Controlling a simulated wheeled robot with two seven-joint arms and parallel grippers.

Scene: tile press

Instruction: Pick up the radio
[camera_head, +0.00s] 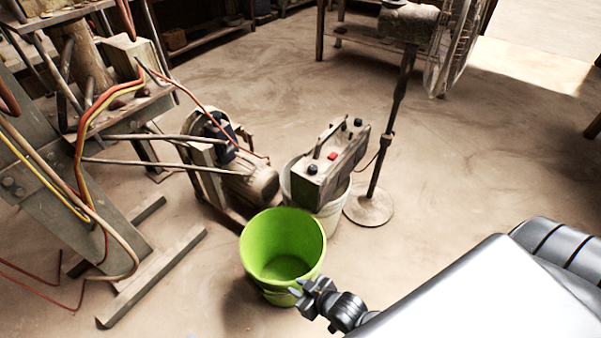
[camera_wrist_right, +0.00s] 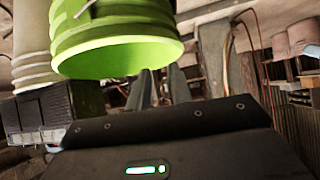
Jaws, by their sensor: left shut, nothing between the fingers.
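The radio (camera_head: 338,172) is a worn grey-brown box with a top handle, black knobs and a red button. In the head view it sits slantwise on the white bucket (camera_head: 330,215), behind the green bucket. In the right wrist view, which is upside down, its dark front (camera_wrist_right: 38,110) shows at the left. My right gripper (camera_head: 303,295) is beside the front right of the green bucket (camera_head: 283,243), apart from the radio. In the wrist view its two fingers (camera_wrist_right: 159,88) stand apart with nothing seen between them. My left gripper is in neither view.
A fan on a stand (camera_head: 385,150) is close to the right of the radio, its round base (camera_head: 369,206) on the floor. A motor (camera_head: 250,185) is to the left. A metal frame with hoses (camera_head: 60,190) fills the left.

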